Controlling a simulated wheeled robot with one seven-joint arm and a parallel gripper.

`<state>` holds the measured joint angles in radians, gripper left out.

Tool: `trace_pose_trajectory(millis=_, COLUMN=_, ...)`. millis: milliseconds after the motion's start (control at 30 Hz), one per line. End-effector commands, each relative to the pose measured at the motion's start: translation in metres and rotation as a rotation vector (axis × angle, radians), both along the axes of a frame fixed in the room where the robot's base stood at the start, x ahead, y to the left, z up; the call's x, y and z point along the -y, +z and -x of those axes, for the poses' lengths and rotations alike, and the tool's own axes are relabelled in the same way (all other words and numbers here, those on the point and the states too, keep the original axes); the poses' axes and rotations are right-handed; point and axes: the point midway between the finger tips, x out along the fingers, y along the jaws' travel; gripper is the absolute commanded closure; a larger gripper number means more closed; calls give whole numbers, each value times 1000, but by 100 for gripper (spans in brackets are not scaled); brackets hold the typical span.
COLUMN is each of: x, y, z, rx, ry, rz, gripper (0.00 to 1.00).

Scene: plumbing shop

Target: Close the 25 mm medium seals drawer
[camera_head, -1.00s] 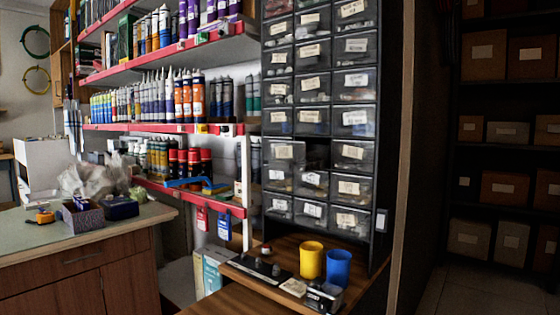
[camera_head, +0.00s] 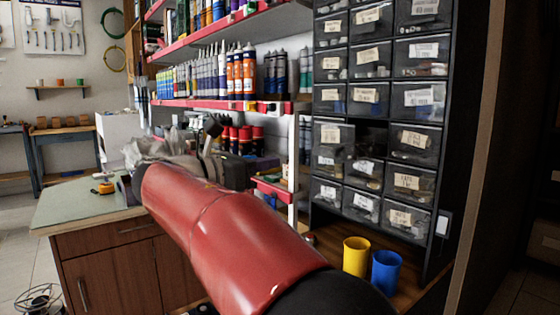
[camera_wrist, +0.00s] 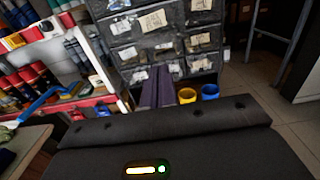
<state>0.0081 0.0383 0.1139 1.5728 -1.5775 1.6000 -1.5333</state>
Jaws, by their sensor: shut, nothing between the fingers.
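The dark small-parts cabinet (camera_head: 445,150) stands at the right in the head view, with several rows of clear drawers bearing paper labels. The labels are too small to read, so I cannot tell which is the 25 mm medium seals drawer. In a lower row the left drawer (camera_head: 332,135) looks larger and seems to stick out; beside it is a dark opening (camera_head: 370,135). In the wrist view the cabinet's lower drawers (camera_wrist: 158,50) show beyond my gripper (camera_wrist: 158,72). My gripper is shut and empty, pointing towards the cabinet; contact cannot be judged.
A yellow cup (camera_head: 356,256) and a blue cup (camera_head: 386,271) stand below the drawers. Red-edged shelves (camera_head: 215,103) with tubes and cans are left of the cabinet. A worktop (camera_head: 75,205) with cluttered items stands at the left.

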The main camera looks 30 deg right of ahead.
Motion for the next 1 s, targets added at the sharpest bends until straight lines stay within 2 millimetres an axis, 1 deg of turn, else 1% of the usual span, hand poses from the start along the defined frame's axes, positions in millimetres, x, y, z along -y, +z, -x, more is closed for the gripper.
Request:
trace_pose_trajectory(millis=400, x=86, y=-1, z=-5, rx=1, ry=-4, rz=-3, gripper=100)
trace_pose_trajectory(millis=533, x=107, y=-1, z=-7, rx=2, ry=-2, rz=-4, gripper=100)
trace_pose_trajectory(millis=700, x=124, y=-1, z=-9, rx=2, ry=0, rz=-4, gripper=100)
trace_pose_trajectory(millis=833, x=128, y=-1, z=-9, rx=2, ry=2, rz=-5, gripper=100)
trace_pose_trajectory(millis=1000, x=129, y=-1, z=-9, rx=2, ry=2, rz=-5, gripper=100)
